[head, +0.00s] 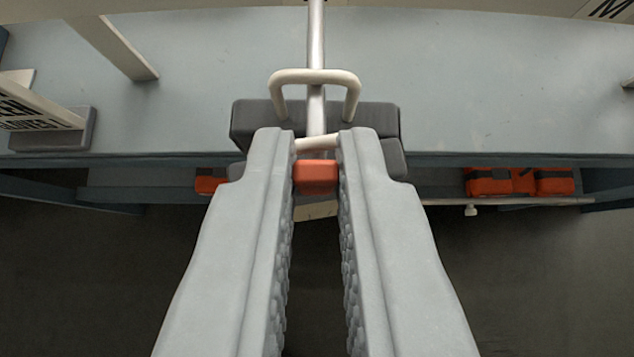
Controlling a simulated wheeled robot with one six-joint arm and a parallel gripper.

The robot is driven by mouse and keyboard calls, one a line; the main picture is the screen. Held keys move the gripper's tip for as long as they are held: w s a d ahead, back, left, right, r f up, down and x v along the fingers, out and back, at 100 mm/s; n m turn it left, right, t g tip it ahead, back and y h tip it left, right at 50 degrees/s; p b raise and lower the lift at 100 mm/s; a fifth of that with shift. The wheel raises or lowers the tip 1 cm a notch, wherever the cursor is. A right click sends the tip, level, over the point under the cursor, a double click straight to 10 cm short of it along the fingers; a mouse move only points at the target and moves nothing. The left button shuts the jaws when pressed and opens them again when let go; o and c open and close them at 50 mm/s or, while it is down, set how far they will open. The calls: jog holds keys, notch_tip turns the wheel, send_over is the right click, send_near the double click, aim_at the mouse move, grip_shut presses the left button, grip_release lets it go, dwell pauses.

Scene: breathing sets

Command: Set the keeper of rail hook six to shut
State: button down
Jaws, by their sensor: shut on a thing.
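A small orange-red tab (317,177) sits between the fingertips of my gripper (318,160), which is shut on it. A short cream bar (318,143) shows just behind the tab; it looks like part of the keeper, but its join is hidden by the fingers. Beyond it a cream bent-rod loop (315,76) stands at a dark grey block (260,120). A metal rod (317,110) runs through the middle of the loop. No hook number is readable, and I cannot tell whether the keeper is open or shut.
A grey-blue bench top (480,90) lies behind the block, mostly bare. A lettered sign (35,105) on a grey foot stands at left, near a slanted cream post (112,45). Orange packs (515,181) lie on a lower shelf. Dark floor is in front.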

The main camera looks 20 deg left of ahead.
jog(key=c, duration=1.5)
grip_release()
jog(key=shift+r, duration=0.1)
jog(key=v, duration=1.7)
jog(key=shift+s, duration=0.1)
jog(key=shift+r, duration=0.1)
